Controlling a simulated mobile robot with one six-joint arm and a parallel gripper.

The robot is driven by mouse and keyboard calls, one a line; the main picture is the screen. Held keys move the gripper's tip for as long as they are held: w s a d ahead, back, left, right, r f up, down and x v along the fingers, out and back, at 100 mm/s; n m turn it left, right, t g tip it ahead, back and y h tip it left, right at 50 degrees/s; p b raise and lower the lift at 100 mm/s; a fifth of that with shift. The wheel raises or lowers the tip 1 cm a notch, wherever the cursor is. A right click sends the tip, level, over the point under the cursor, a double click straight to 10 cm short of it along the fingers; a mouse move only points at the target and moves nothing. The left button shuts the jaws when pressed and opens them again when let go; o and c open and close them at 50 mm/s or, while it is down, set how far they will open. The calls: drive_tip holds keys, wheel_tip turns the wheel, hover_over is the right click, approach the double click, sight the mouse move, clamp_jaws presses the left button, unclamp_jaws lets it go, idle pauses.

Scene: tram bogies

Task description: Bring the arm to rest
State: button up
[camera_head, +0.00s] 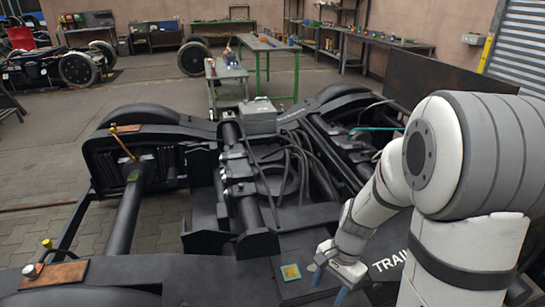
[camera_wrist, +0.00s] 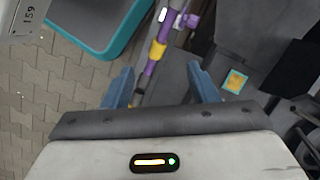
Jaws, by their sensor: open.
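My white arm comes in from the right in the head view and bends down toward the bogie. My gripper (camera_head: 330,283) hangs low over the front of the dark bogie frame (camera_head: 220,270), just right of a small yellow-green square (camera_head: 290,272). In the wrist view, the two blue fingers of my gripper (camera_wrist: 160,86) are wide apart, with nothing visibly held. A purple and yellow rod (camera_wrist: 157,52) shows beyond and between the fingers. The yellow square (camera_wrist: 235,81) lies just beyond the right finger.
A grey tray with a teal rim (camera_wrist: 128,35) is at the wrist view's upper left, above paving. Cables and pipes (camera_head: 290,165) fill the bogie's middle. Green-legged tables (camera_head: 268,45), shelves, loose wheels (camera_head: 193,57) and another bogie stand behind. Paved floor (camera_head: 50,140) is open at left.

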drive_tip(key=s+r+n+t+h+p, duration=0.1)
drive_tip(key=s+r+n+p, duration=0.3)
drive_tip(key=r, duration=0.8)
drive_tip(key=s+d+r+n+t+h+p, duration=0.1)
drive_tip(key=s+r+n+t+p, duration=0.2)
drive_tip(key=r, duration=0.9)
drive_tip(key=s+n+p, duration=0.1)
drive_tip(key=n, duration=0.1)
drive_tip(key=shift+d+n, duration=0.15)
drive_tip(key=shift+n, duration=0.25)
drive_tip(key=shift+c, duration=0.2)
